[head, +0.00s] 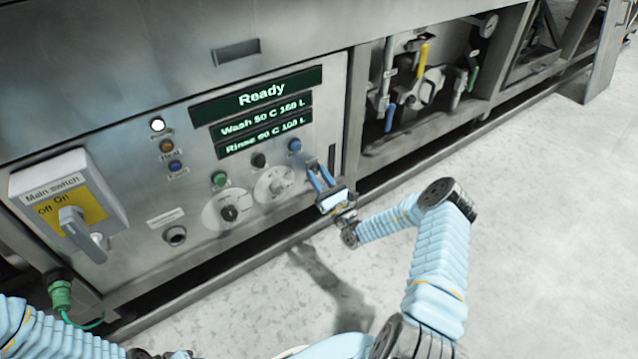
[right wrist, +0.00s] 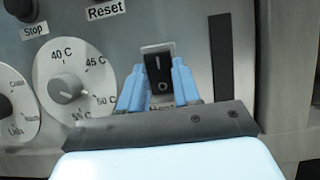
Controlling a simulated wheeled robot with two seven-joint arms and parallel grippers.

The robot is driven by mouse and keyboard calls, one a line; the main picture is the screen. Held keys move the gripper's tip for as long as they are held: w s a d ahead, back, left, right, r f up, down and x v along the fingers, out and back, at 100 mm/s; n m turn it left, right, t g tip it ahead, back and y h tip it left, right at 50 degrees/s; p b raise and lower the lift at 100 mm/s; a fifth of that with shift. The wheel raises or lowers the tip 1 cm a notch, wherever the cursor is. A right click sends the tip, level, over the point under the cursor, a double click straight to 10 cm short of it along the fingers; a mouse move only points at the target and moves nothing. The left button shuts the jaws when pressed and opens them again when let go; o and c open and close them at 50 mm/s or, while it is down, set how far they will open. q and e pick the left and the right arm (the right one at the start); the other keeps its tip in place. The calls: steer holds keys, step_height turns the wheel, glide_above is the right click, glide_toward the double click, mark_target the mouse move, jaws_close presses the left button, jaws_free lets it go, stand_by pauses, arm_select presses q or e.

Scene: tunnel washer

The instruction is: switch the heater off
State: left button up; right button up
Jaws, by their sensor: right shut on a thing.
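The heater switch (right wrist: 158,70) is a black rocker marked I above and O below, set in a pale frame on the steel panel. Its label below is mostly hidden by my gripper. I cannot tell which half is pressed in. My right gripper (right wrist: 159,88) has its blue fingers on both sides of the rocker, shut on it. In the head view my right gripper (head: 320,178) is at the panel's lower right and mostly covers the switch. An orange lamp (head: 166,147) labelled Heat is on the left of the panel. My left gripper's fingers do not show.
A temperature dial (right wrist: 67,88) is left of the switch, and a blue reset button (head: 294,145) is above left. The display (head: 262,93) reads Ready. The main switch box (head: 68,190) is at far left. Pipes and valves (head: 420,85) fill the bay to the right. The floor is clear.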

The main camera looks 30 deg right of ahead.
steer(key=o, duration=1.1)
steer(key=shift+c, duration=0.2)
steer(key=shift+s, duration=0.1)
steer(key=a+v, duration=0.1)
steer(key=v, duration=1.2)
steer(key=shift+s+d+p, duration=0.35)
steer(key=shift+d, duration=0.2)
steer(key=shift+f, duration=0.1)
